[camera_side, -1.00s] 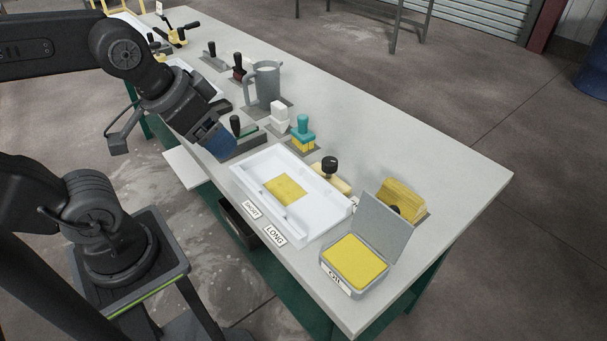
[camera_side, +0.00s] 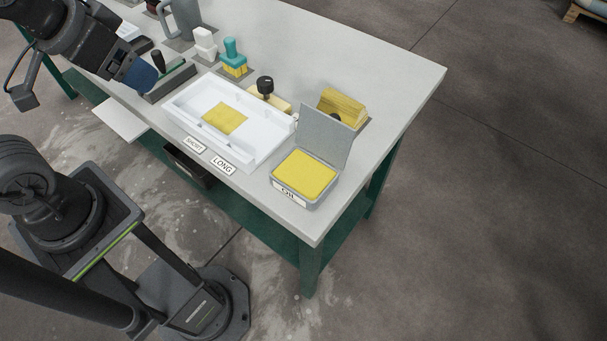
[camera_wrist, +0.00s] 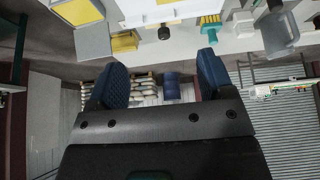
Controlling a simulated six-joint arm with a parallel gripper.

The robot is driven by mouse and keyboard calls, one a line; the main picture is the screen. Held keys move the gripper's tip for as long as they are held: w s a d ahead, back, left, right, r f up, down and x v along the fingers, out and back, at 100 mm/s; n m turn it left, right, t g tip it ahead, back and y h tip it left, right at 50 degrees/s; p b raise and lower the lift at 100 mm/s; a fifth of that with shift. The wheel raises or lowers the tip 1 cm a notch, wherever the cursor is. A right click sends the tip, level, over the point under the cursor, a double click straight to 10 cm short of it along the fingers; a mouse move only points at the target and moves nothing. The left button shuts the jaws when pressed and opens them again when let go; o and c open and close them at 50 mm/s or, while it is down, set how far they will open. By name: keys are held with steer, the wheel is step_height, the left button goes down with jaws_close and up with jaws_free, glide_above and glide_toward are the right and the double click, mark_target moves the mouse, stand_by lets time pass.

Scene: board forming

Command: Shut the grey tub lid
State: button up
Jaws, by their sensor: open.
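The grey tub (camera_side: 296,199) marked "OIL" stands near the table's front right corner, with a yellow pad (camera_side: 304,174) filling it. Its grey lid (camera_side: 325,138) is open, standing up steeply from the tub's back edge. In the wrist view the tub's yellow pad (camera_wrist: 78,10) and the lid (camera_wrist: 93,41) show at the upper left. My gripper (camera_side: 137,76) is beyond the left end of the white tray, well away from the lid. In the wrist view my gripper (camera_wrist: 162,60) has its two blue fingers wide apart with nothing between them.
The white tray (camera_side: 256,153) with a yellow sheet (camera_side: 225,119) lies between my gripper and the tub. A yellow block (camera_side: 341,107) stands behind the lid. The table's right end is clear.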

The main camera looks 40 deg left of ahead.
steer(key=shift+r, duration=0.1)
steer(key=shift+c, duration=0.8)
steer(key=w+d+r+m, duration=0.1)
steer(key=w, duration=0.1)
steer(key=w+d+r+m+g, duration=0.1)
steer(key=w+r, duration=0.1)
steer(key=w+d+r+m+g, duration=0.1)
steer(key=w+m, duration=0.1)
steer(key=w, duration=0.1)
steer(key=shift+r+h, duration=0.3)
steer(key=shift+r, duration=0.05)
steer(key=shift+c, duration=0.4)
steer(key=m+g, duration=0.6)
steer(key=m, duration=0.8)
glide_above(332, 116)
steer(key=w, duration=0.3)
steer(key=w+x, duration=0.1)
steer(key=x, duration=1.9)
steer(key=shift+a+f, duration=0.1)
steer(key=shift+a, duration=0.3)
steer(key=shift+c, duration=0.4)
steer(key=shift+w, duration=0.1)
jaws_close()
